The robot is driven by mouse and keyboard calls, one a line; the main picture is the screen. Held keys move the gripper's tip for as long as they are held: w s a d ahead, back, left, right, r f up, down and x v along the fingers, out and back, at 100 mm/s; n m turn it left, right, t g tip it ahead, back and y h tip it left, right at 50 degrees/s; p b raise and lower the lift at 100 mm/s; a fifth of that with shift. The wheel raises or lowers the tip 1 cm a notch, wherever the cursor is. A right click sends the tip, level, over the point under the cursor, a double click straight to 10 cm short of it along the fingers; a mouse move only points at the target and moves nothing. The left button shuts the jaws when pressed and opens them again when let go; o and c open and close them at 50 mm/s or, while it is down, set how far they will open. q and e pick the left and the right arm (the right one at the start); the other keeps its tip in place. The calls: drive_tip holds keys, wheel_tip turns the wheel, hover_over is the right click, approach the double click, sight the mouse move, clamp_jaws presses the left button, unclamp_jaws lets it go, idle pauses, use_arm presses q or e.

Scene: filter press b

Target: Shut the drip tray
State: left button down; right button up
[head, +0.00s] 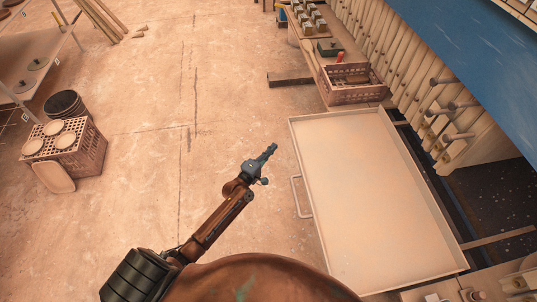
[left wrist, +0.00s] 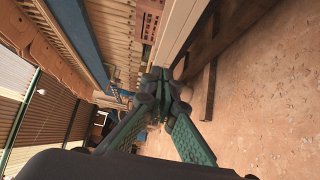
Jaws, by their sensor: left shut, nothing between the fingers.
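The drip tray (head: 365,190) is a wide, shallow, cream-coloured tray with a low rim. In the head view it sticks out to the left from under the filter press. A pale bar handle (head: 299,197) is on its left side. My left gripper (head: 271,149) is to the left of the tray, above and left of the handle in the picture, apart from both. It is shut and empty. In the left wrist view the gripper's fingers (left wrist: 165,80) come together at the tips, with a long pale edge beyond them. My right gripper is in neither view.
The press's row of plates (head: 440,90) and blue beam (head: 490,60) stand at the right. A brown crate (head: 352,84) sits behind the tray. Another crate (head: 82,150) with round lids and a dark bucket (head: 65,105) stand at the left. The floor between is clear.

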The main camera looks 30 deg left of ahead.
sight(292, 136)
use_arm(q)
drive_tip(key=w+d, duration=0.1)
drive_tip(key=w, duration=0.1)
drive_tip(key=w+d, duration=0.1)
drive_tip(key=w, duration=0.1)
drive_tip(key=w+d, duration=0.1)
drive_tip(key=w, duration=0.1)
drive_tip(key=shift+d, duration=0.1)
drive_tip(key=shift+w+d, duration=0.3)
drive_tip(key=shift+d, duration=0.05)
